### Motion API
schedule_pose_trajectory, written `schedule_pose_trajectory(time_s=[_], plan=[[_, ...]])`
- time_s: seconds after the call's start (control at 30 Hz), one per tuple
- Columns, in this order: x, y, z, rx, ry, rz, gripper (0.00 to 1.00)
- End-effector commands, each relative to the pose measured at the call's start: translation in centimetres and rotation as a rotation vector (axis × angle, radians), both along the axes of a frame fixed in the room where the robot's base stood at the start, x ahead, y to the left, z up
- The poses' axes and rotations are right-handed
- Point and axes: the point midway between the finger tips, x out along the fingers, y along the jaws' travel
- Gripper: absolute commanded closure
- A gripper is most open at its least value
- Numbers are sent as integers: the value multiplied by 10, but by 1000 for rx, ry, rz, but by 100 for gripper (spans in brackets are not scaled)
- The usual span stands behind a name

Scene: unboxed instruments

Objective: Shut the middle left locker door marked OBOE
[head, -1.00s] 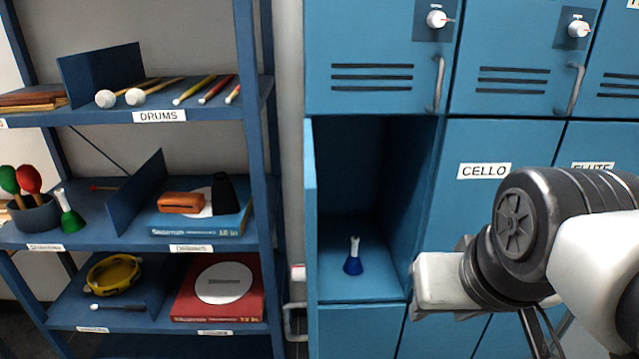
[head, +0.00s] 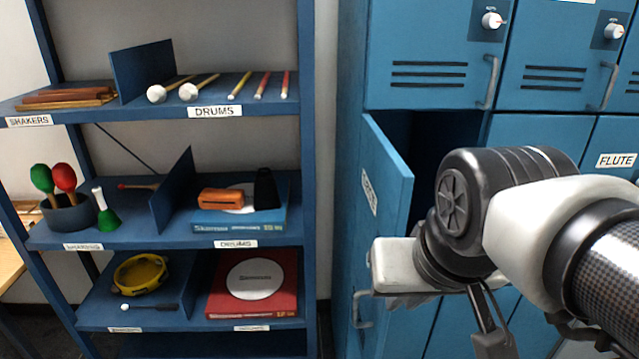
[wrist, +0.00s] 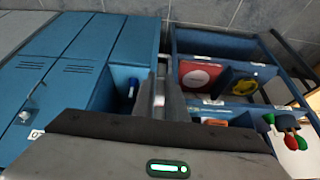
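The blue locker door (head: 388,185) stands open at the left end of the lockers. Its outer face shows a small slanted label (head: 369,191), too oblique to read surely. The dark opening (head: 430,135) shows behind it, largely covered by the door and my arm. My gripper (head: 402,299) is at the door's lower part, overlapping it in the head view; I cannot tell whether it touches. In the wrist view the dark fingers (wrist: 172,100) are beside the opening; their gap is unclear.
Shut lockers with knobs and handles, including one marked FLUTE (head: 616,160), stand right. A blue shelf rack (head: 308,200) on the left holds mallets, sticks, maracas (head: 65,178), a green bell (head: 107,215), a yellow tambourine (head: 140,274) and boxes. A narrow gap separates rack and lockers.

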Motion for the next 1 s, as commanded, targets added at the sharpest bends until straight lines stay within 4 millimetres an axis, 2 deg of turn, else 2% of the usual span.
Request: schedule_pose_trajectory(time_s=[0.17,0.33,0.6,0.8,1.0], plan=[[19,14,-12,77,129,-261,100],[44,37,-31,107,233,-664,100],[79,79,-69,64,187,-1259,100],[90,96,-85,51,101,-1475,100],[91,93,-99,51,83,-1513,100]])
